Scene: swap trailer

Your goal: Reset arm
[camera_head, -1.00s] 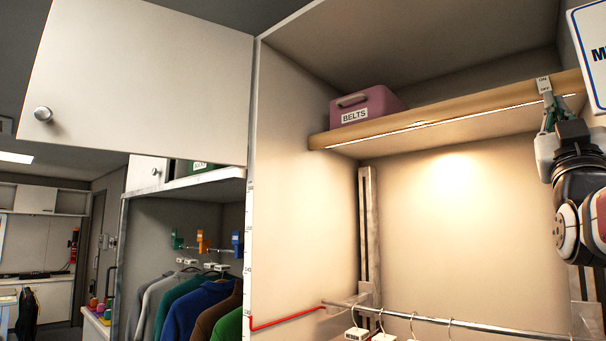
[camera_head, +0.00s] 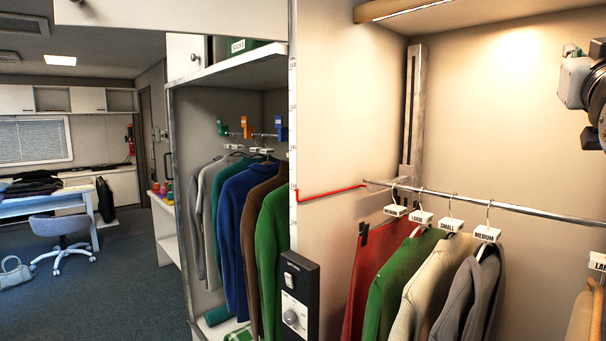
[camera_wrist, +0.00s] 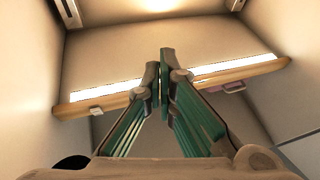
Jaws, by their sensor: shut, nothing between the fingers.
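My gripper (camera_wrist: 164,88) shows in the wrist view with its two green-padded fingers together and nothing between them. It points up toward the lit wooden shelf (camera_wrist: 78,108), apart from it as far as I can tell. A small light switch (camera_wrist: 96,111) sits on the shelf edge, left of the fingers. In the head view, part of my arm shows at the upper right edge; the fingers are out of that frame.
A metal rail (camera_head: 520,209) carries a red, a green, a cream and a grey garment (camera_head: 470,295) on labelled hangers. A black control box (camera_head: 297,300) is on the cabinet side. More clothes (camera_head: 235,225) hang at left. Open floor (camera_head: 110,290) lies beyond.

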